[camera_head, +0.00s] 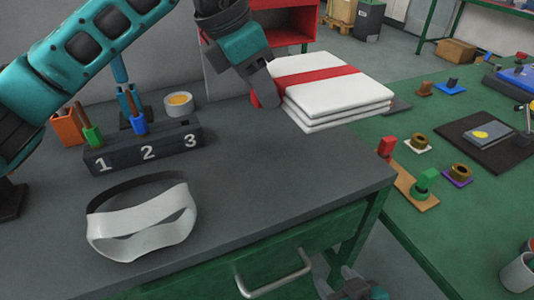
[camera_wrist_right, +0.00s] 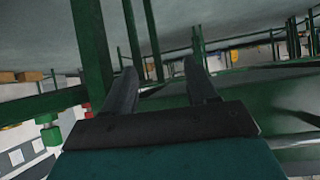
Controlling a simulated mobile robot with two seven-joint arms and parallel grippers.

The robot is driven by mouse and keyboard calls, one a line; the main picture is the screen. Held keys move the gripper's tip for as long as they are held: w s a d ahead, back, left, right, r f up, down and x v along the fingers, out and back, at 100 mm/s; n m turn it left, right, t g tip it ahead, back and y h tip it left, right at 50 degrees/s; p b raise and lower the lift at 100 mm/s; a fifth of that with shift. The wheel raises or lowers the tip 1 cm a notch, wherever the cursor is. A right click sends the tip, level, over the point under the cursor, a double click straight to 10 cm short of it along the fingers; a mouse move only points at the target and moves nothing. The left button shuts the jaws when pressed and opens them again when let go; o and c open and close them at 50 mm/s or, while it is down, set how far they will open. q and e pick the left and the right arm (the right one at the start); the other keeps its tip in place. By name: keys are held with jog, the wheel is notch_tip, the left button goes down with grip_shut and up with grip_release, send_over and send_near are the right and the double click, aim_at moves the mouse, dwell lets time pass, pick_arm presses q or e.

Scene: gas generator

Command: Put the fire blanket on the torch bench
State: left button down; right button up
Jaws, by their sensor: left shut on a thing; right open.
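The fire blanket (camera_head: 335,82) is a folded white stack with a red band. My left gripper (camera_head: 265,94) is shut on its left end and holds it level at the far right edge of a grey-topped bench (camera_head: 300,185). The blanket overlaps the green-topped bench (camera_head: 465,235) in the picture; its height above either top is hard to tell. Which one is the torch bench is not marked. My right gripper (camera_wrist_right: 165,90) is open and empty in the right wrist view, low among green legs; part of its arm shows at the head view's bottom edge.
A numbered block (camera_head: 145,148), a white visor (camera_head: 140,225) and a small round tin (camera_head: 178,103) stand on the grey bench. A red cabinet (camera_head: 288,22) is behind the blanket. The green bench carries small coloured fittings (camera_head: 422,185) and a dark mat (camera_head: 490,140).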

aim_at(269, 165)
pick_arm(q)
notch_tip(269, 165, down, 13)
jog(key=shift+f+b, duration=0.1)
jog(key=shift+b, duration=0.6)
jog(key=shift+f, duration=0.15)
jog(key=c, duration=0.8)
grip_release()
